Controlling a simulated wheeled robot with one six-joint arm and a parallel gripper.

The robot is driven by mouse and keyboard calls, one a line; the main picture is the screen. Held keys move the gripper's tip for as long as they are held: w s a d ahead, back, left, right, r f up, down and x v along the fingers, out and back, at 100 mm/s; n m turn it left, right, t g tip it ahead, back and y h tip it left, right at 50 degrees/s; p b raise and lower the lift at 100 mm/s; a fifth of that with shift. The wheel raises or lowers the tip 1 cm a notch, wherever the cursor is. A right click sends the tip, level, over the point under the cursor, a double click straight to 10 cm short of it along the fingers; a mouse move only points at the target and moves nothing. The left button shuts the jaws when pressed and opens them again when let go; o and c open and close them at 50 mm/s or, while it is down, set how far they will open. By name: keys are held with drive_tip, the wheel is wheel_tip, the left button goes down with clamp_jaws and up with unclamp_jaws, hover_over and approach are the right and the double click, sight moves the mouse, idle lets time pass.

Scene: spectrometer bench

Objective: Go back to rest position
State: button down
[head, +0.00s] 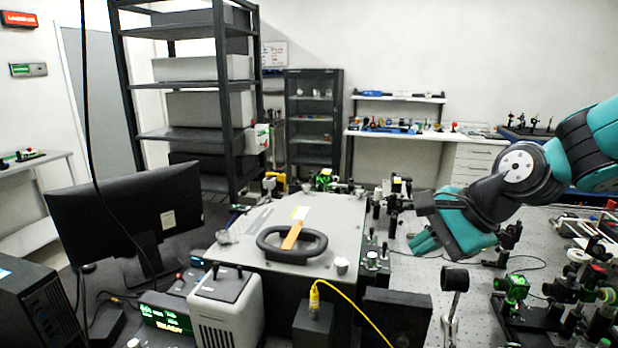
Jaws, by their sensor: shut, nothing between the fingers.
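My gripper (424,243) is at the right of the head view, at the end of my teal and black arm. It points down and to the left, above the perforated optical bench. Its teal fingers are together with nothing between them. It is just right of the grey spectrometer box (345,215), apart from the black loop handle (291,258) on that box's lid.
Optical mounts (515,288) crowd the bench at right, and a dark round post mount (454,280) stands below my gripper. A monitor (128,222) and a grey device (226,305) stand at left. A yellow cable (357,309) runs in front. Shelves and a side table (433,135) are behind.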

drive_tip(key=s+a+f+n+g+h+b, duration=0.1)
drive_tip(key=s+a+n+g, duration=0.1)
drive_tip(key=s+n, duration=0.8)
drive_tip(key=s+a+f+n+g+h+b, duration=0.1)
drive_tip(key=s+n+g, duration=0.1)
drive_tip(key=s+n, duration=0.7)
drive_tip(key=shift+s+a+f+n+b, duration=0.2)
drive_tip(key=shift+s+a+n+b, duration=0.2)
drive_tip(key=shift+s, duration=0.7)
